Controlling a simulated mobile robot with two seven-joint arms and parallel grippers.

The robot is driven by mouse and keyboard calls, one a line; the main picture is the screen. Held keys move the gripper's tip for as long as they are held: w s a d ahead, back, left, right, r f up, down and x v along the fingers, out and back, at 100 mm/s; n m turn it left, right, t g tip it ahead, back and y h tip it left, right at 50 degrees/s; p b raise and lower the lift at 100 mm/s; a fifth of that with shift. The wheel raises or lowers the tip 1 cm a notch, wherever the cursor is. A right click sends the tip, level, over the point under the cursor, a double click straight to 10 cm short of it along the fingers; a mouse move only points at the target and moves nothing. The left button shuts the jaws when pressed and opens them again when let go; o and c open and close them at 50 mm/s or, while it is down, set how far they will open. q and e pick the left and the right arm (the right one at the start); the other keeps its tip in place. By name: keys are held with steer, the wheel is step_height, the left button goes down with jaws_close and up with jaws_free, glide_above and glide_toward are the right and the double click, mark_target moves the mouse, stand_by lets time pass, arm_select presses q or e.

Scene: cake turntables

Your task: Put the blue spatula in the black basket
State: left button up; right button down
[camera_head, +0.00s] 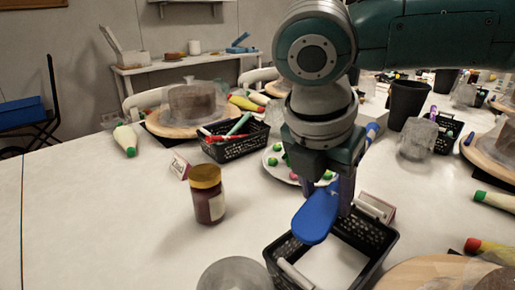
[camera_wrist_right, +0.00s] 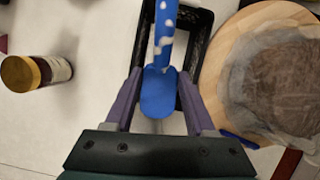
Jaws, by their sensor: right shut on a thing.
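The blue spatula (camera_head: 316,215) is held in my right gripper (camera_head: 328,190). Its rounded blue end points toward the camera, and its white-spotted handle extends away in the right wrist view (camera_wrist_right: 165,35). The right gripper's fingers (camera_wrist_right: 160,78) are closed around the spatula. A black basket (camera_head: 385,240) stands at the front, just below the spatula, with a white liner and white rolls at its edges. The basket's rim also shows behind the spatula in the right wrist view (camera_wrist_right: 199,28). The spatula appears above the basket; its exact height cannot be told. My left gripper is not in view.
A jar with a yellow lid (camera_head: 206,194) stands left of the basket. A plate with green and pink pieces (camera_head: 276,166) lies behind it. Another black basket (camera_head: 232,148) holds tools. A wooden turntable (camera_head: 428,275) is close at right. The table's left front is clear.

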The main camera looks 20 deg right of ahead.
steer(key=shift+w+f+n, duration=0.1)
steer(key=shift+f+n, duration=0.6)
steer(key=shift+f+b, duration=0.1)
steer(key=shift+b, duration=0.2)
arm_select(q)
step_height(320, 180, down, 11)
steer(key=b, duration=1)
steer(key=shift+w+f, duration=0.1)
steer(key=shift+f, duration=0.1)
arm_select(e)
step_height(320, 180, down, 8)
steer(key=shift+f, duration=0.1)
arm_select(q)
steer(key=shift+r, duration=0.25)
arm_select(e)
steer(key=shift+d+f, duration=0.1)
steer(key=shift+f, duration=0.1)
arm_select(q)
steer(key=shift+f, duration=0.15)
arm_select(e)
steer(key=shift+f, duration=1.3)
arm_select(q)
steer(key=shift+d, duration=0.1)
arm_select(e)
steer(key=shift+c, duration=0.8)
jaws_free()
